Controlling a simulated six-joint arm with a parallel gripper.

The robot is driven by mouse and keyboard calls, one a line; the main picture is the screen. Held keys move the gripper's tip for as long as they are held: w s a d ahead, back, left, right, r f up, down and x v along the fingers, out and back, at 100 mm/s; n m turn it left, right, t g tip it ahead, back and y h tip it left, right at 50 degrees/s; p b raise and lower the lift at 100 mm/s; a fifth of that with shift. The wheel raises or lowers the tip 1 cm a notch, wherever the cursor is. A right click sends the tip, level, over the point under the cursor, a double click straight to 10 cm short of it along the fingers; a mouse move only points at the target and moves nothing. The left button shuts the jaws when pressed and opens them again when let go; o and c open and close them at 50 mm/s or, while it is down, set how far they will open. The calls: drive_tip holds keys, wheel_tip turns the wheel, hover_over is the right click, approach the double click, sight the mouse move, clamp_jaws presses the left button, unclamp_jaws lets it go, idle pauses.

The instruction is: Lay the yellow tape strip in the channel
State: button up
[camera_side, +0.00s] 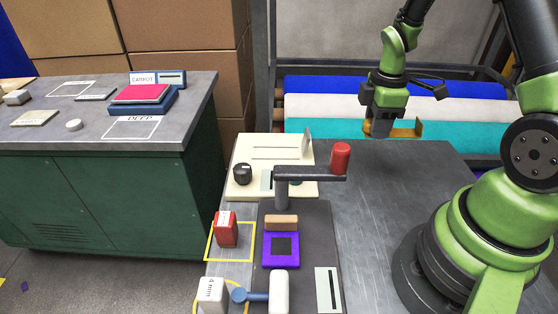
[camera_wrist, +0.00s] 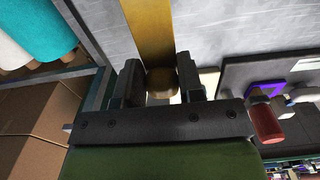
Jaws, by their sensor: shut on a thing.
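The yellow tape strip (camera_side: 408,131) is held in my gripper (camera_side: 379,133), above the table's far part. In the side view it sticks out to the right, its right end standing up. In the wrist view the strip (camera_wrist: 148,30) runs away from the jaws (camera_wrist: 160,85), which are shut around a tan rounded piece at its near end. I cannot tell for sure which part is the channel. A cream board (camera_side: 243,152) with thin straight lines lies at the table's far left, and a white plate (camera_side: 319,292) with a dark slot lies near the front.
A red block (camera_side: 226,229) and a white weight (camera_side: 211,293) stand at left. Felt rolls (camera_side: 440,112) lie behind. The table's middle right is clear.

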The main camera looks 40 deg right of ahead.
idle(0.3)
drive_tip(key=r, duration=0.3)
drive_tip(key=w+r, duration=0.1)
drive_tip(key=r, duration=0.1)
drive_tip(key=w+a, duration=0.4)
drive_tip(key=w, duration=0.7)
drive_tip(key=n, duration=0.1)
hover_over(260, 154)
wheel_tip(260, 154, down, 6)
drive_tip(key=shift+f, duration=3.05)
drive_tip(key=shift+f, duration=0.4)
